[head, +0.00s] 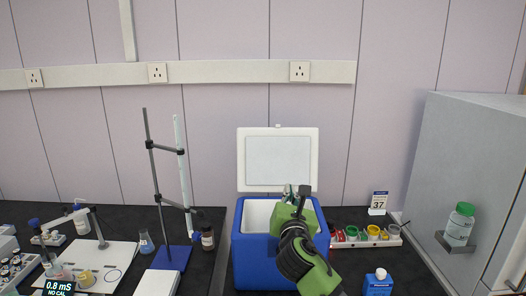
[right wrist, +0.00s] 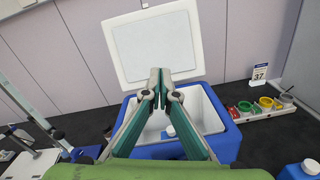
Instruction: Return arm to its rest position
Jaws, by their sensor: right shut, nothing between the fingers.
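My right gripper (head: 304,190) is in front of and above the blue cooler box (head: 252,262) in the head view. In the right wrist view its fingers (right wrist: 161,78) are closed together with nothing between them. The cooler's white lid (head: 278,160) stands open against the wall side. The cooler's white inside shows past the fingers in the right wrist view, with a small white object (right wrist: 170,130) in it. My right arm hides part of the cooler in the head view. My left gripper is not in view.
Left of the cooler stand a burette stand (head: 168,257) and a dark bottle (head: 207,238). Right of it are a tray of coloured jars (head: 394,240), a calendar (head: 378,203) and a blue bottle (head: 378,283). A grey cabinet (head: 450,150) holding a green-capped bottle (head: 459,225) bounds the right.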

